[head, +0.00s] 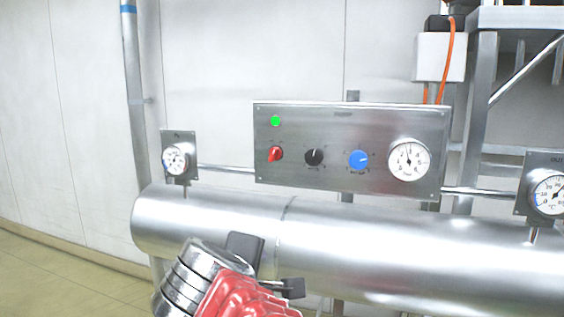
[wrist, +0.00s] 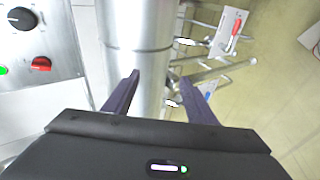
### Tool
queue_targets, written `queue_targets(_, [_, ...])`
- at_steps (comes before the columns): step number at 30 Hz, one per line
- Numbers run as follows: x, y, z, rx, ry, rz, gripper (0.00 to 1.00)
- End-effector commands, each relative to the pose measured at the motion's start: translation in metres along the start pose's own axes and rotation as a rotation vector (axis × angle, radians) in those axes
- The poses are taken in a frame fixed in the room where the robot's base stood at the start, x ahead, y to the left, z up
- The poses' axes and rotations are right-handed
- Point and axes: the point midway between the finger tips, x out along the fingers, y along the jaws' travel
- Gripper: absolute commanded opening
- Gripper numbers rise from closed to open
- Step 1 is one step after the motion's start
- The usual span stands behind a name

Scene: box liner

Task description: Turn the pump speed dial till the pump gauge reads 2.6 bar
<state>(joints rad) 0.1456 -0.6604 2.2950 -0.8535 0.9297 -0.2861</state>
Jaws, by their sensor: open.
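The steel control panel (head: 330,185) carries a black dial (head: 314,157) and a blue dial (head: 358,160). Their labels are too small to read, so I cannot tell which is the pump speed dial. A round white gauge (head: 409,160) at the panel's right has its needle near upright; its numbers are not readable. My gripper (wrist: 159,77) is open and empty, its two dark fingers apart over the large steel pipe (wrist: 138,20). It is below the panel in the head view and touches no dial. The black dial also shows in the wrist view (wrist: 22,18).
A red switch (head: 276,154) and a lit green lamp (head: 275,120) are on the panel's left. Smaller gauges stand at the left (head: 175,160) and right (head: 551,195). The large pipe (head: 400,250) runs across below the panel. The panel front is unobstructed.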

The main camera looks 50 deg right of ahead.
Motion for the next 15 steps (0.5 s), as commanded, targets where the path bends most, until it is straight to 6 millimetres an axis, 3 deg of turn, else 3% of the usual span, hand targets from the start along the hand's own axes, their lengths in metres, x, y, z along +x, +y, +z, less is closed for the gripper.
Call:
queue_targets(1, [-0.001, -0.021, -0.005, 0.048, 0.023, -0.058, 0.51])
queue_targets(6, [-0.009, -0.091, -0.021, 0.225, 0.078, -0.268, 0.51])
queue_targets(15, [-0.045, -0.198, -0.048, 0.521, 0.107, -0.634, 0.51])
